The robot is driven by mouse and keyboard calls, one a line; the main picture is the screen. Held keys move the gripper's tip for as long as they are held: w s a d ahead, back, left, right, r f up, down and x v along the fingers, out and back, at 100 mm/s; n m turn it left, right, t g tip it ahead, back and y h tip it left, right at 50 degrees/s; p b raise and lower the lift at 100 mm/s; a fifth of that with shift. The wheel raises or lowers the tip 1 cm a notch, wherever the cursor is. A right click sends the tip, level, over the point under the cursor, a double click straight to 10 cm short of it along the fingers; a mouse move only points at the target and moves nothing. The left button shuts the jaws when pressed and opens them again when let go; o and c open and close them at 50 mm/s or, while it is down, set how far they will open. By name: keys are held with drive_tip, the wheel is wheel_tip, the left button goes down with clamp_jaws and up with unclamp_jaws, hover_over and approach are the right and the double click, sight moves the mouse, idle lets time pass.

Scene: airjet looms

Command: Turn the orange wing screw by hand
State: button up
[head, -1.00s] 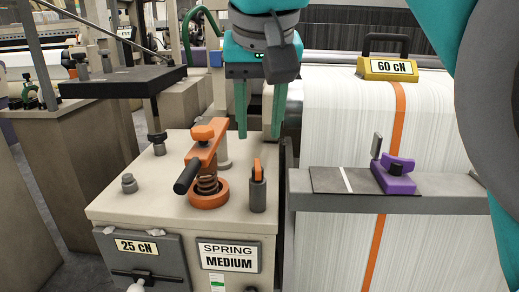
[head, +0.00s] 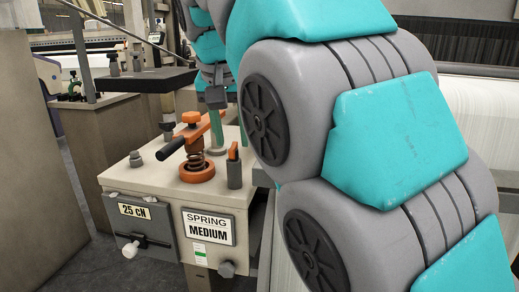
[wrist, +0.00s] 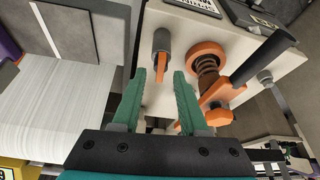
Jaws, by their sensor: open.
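The orange wing screw (head: 234,152) stands upright on a dark grey post at the front right of the beige box top. In the wrist view the wing screw (wrist: 161,62) shows beyond my fingertips, roughly in line with the gap between them. My gripper (wrist: 160,76) is open, with its two green fingers apart and nothing held. In the head view my gripper (head: 217,118) is behind the wing screw, partly hidden by the orange lever and my arm. I cannot tell from these views how far the fingertips are from the screw.
An orange spring clamp (head: 197,170) with a black-handled lever stands left of the screw, close to my right finger in the wrist view. The beige box (head: 150,182) carries "25 cN" and "SPRING MEDIUM" labels. White warp sheet (wrist: 60,110) lies on the wrist view's left.

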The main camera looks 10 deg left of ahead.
drive_tip(key=shift+b+x, duration=0.3)
drive_tip(key=shift+x, duration=0.6)
clamp_jaws()
